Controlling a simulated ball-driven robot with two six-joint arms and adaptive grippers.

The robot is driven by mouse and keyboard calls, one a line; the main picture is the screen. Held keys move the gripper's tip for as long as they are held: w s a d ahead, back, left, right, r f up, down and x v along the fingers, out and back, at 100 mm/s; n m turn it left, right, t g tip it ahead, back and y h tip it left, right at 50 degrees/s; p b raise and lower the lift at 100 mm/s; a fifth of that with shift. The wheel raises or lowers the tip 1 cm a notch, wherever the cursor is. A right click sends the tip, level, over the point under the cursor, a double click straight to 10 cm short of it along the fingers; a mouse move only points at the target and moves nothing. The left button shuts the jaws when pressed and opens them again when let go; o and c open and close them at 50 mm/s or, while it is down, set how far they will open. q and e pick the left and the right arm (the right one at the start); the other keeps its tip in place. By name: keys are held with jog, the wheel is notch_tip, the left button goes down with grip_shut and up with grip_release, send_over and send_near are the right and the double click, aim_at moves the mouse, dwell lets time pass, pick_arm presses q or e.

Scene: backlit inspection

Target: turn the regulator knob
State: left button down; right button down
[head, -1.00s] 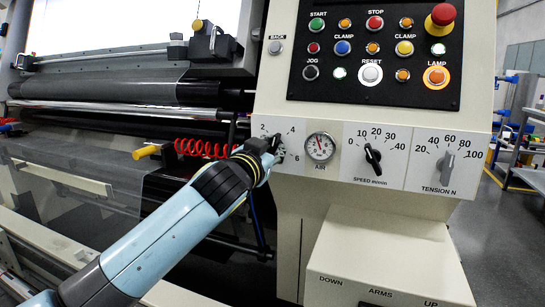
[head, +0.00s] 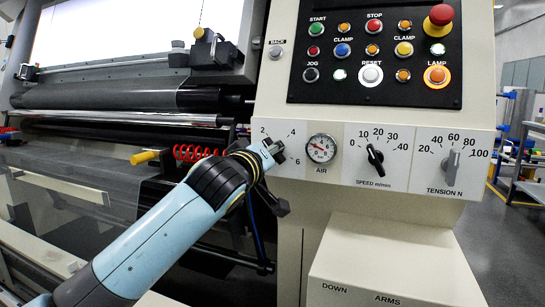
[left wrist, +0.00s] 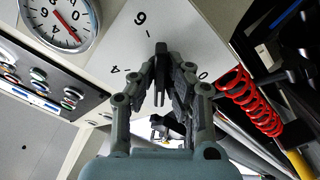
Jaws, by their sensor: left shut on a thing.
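The regulator knob (left wrist: 160,50) is a small dark knob on a light panel with a 0 to 6 scale, beside the round AIR gauge (head: 321,148). My left gripper (head: 274,150) reaches it from the lower left and hides most of it in the head view. In the left wrist view the fingers (left wrist: 161,88) are closed in around the knob. The gauge's red needle also shows in the left wrist view (left wrist: 62,22). The knob's exact pointer angle is hard to read. My right gripper is out of view.
The speed knob (head: 375,157) and tension knob (head: 451,166) sit to the right on the same panel. Above is a black button panel (head: 385,95) with a red emergency stop (head: 442,15). A red coiled hose (head: 195,153) and yellow handle (head: 146,157) lie left of the gripper.

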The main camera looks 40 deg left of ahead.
pick_arm(q)
jog(key=n+b, duration=0.1)
jog(key=n, duration=0.3)
jog(key=shift+f+n, duration=0.1)
jog(key=shift+n, duration=0.3)
jog(key=n, duration=0.3)
jog(key=shift+n+b, duration=0.3)
jog(key=shift+b, duration=0.05)
jog(key=n, duration=0.4)
jog(key=shift+b, duration=0.4)
jog(key=shift+n, duration=1.7)
jog(key=c, duration=1.4)
grip_release()
jog(key=shift+n, duration=0.3)
